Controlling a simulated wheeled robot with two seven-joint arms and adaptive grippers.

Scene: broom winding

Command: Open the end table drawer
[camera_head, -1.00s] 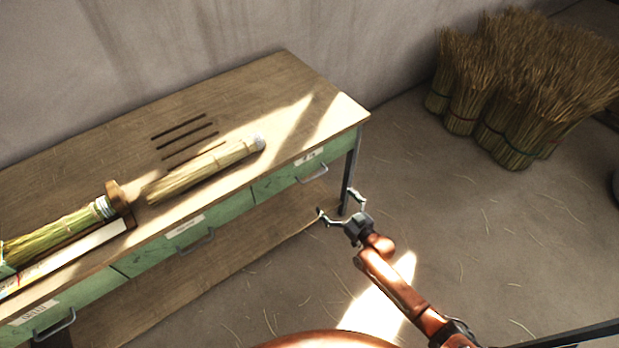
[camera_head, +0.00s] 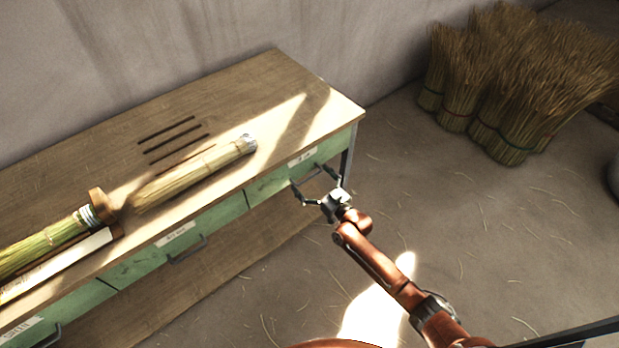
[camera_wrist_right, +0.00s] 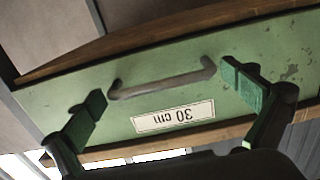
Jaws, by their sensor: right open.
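The end drawer is the green one at the right end of the workbench; its front (camera_wrist_right: 220,82) fills the right wrist view, with a label (camera_wrist_right: 173,117) reading "30 cm" upside down. Its dark bar handle (camera_wrist_right: 162,82) runs between the fingers of my right gripper (camera_wrist_right: 172,90). In the head view my right gripper (camera_head: 316,189) is open right in front of this drawer, its fingers spread to either side of the handle. The drawer looks shut. Whether the fingers touch the drawer front is unclear. My left gripper is out of view.
The wooden bench top (camera_head: 262,85) carries a bound straw bundle (camera_head: 190,178) and a broom in a wooden holder (camera_head: 102,203). Other green drawers have handles (camera_head: 188,250) to the left. Straw bundles (camera_head: 510,85) stand on the floor at the back right. Floor beside the bench is mostly clear.

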